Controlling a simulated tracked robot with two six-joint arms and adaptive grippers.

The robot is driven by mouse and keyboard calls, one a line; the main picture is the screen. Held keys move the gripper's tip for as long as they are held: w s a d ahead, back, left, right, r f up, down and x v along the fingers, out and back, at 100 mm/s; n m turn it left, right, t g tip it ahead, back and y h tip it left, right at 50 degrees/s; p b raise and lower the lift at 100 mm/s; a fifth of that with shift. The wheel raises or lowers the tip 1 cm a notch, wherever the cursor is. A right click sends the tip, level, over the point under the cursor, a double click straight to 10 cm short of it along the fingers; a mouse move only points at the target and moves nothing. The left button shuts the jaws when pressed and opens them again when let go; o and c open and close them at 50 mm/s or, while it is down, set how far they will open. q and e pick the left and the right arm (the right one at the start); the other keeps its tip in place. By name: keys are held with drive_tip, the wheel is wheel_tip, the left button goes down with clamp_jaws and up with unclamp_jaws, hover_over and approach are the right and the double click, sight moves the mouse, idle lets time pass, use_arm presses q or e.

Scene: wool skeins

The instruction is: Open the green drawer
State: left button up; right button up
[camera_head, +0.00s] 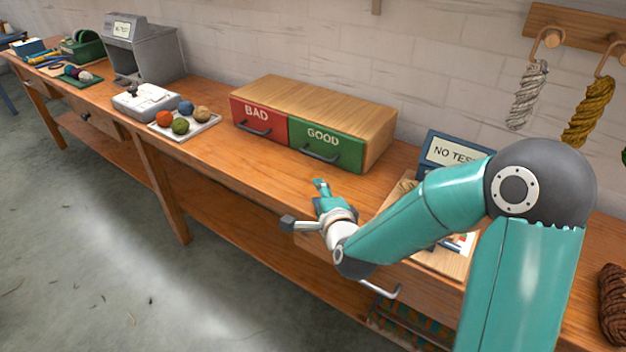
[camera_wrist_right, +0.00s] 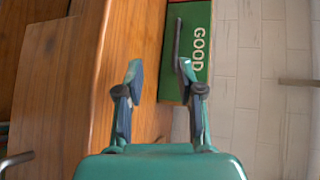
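The green drawer (camera_head: 340,149), marked GOOD, is the right front of a wooden box on the bench and sits shut, flush with the red drawer (camera_head: 258,119). Its dark bar handle (camera_head: 320,156) runs along its front. The green drawer also shows at the top of the right wrist view (camera_wrist_right: 197,50), with the handle (camera_wrist_right: 177,42) at its left edge. My right gripper (camera_head: 320,186) is in front of and below the green drawer, apart from the handle. In the right wrist view, its two fingers (camera_wrist_right: 158,72) are spread with nothing between them. My left gripper is not in view.
The wooden box (camera_head: 315,100) stands against the wall. Left of it are a tray of wool balls (camera_head: 205,128), a scale (camera_head: 146,103) and a grey booth (camera_head: 160,55). A NO TEST sign (camera_head: 450,150) stands right. Bench top before the drawers is mostly clear.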

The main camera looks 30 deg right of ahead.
sight(313, 154)
drive_tip(key=shift+s+d+m+t+h+b, duration=0.25)
drive_tip(key=shift+d+m+t+h+b, duration=0.2)
drive_tip(key=shift+d+b, duration=0.6)
drive_tip(key=shift+r+b, duration=0.2)
drive_tip(key=shift+b, duration=0.2)
drive_tip(key=shift+r, duration=0.15)
drive_tip(key=shift+w+d+h, duration=0.15)
drive_tip(key=shift+w+h, duration=0.1)
drive_tip(key=shift+w, duration=0.05)
use_arm(q)
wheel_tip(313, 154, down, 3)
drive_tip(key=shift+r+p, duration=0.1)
drive_tip(key=shift+p, duration=0.85)
use_arm(e)
drive_tip(key=x, duration=1.6)
clamp_jaws()
drive_tip(key=shift+a, duration=0.2)
